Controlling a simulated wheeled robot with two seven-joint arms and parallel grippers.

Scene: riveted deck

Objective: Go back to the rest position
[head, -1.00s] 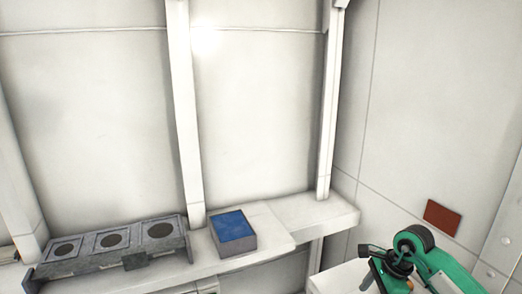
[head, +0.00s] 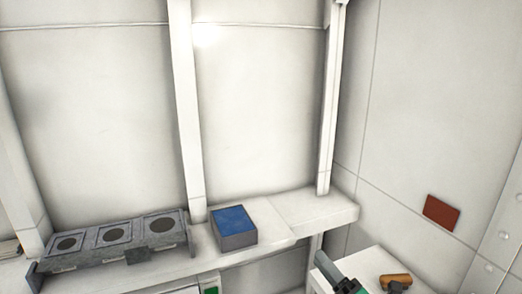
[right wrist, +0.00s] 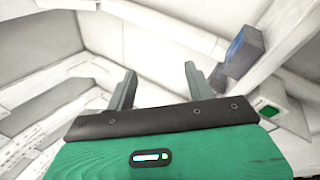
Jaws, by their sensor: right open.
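My right gripper (head: 332,271) shows at the bottom of the head view, right of the middle, partly cut off by the frame edge, in front of the white surface in the right corner. In the right wrist view my right gripper (right wrist: 160,72) has its two grey fingers wide apart, with nothing between them. My left gripper is not in view.
A white ledge (head: 290,222) runs along the wall, bearing a grey box with a blue top (head: 234,226) and a grey unit with three round dark spots (head: 110,240). A brown object (head: 395,280) lies on a white surface (head: 372,262). A red-brown panel (head: 441,212) is on the right wall.

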